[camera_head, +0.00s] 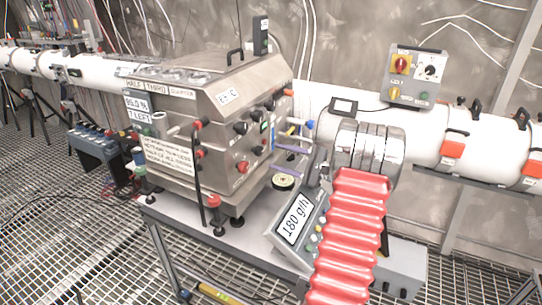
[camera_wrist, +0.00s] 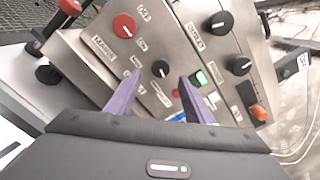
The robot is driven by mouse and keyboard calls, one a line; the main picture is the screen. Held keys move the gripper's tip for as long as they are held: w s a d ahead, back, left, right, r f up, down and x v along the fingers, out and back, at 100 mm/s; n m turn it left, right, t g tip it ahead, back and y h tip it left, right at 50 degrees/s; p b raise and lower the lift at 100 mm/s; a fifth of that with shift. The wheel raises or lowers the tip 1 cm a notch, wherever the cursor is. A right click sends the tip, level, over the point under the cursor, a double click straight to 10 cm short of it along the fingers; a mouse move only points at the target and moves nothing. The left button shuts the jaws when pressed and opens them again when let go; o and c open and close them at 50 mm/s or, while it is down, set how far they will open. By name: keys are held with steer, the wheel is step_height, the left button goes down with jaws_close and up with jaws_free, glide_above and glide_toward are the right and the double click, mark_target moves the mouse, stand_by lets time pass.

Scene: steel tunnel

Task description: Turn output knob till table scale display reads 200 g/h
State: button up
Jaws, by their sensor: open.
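The table scale display (camera_head: 295,218) reads 180 g/h on the tilted panel at the table's front. The steel machine (camera_head: 215,105) has a side panel with several knobs. In the wrist view, a small black knob (camera_wrist: 160,68) lies between and just beyond the tips of my gripper (camera_wrist: 160,79). The labels are too blurred to tell surely which knob is the output knob. My gripper's purple fingers are apart, with a gap around that knob; I cannot tell whether they touch it. In the head view my gripper (camera_head: 272,157) reaches the panel from the right.
A white pipe (camera_head: 425,132) runs behind the machine.

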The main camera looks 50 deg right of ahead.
steer(key=v, duration=0.8)
stand_by(0.4)
steer(key=w+a+r+n+g+y, duration=0.25)
steer(key=a+n+g, duration=0.25)
steer(key=a, duration=1.1)
steer(key=w+a+r+n+g+y, duration=0.1)
steer(key=w+a+r+n+g, duration=0.3)
steer(key=a, duration=1.3)
steer(key=s+a+n+g+h, duration=0.2)
steer(key=s+a+n+h, duration=0.6)
steer(key=s+a+n, duration=0.6)
steer(key=shift+s+a+f+n+g, duration=0.45)
steer(key=shift+s+a, duration=1.05)
steer(key=shift+s, duration=0.2)
steer(key=shift+h, duration=0.25)
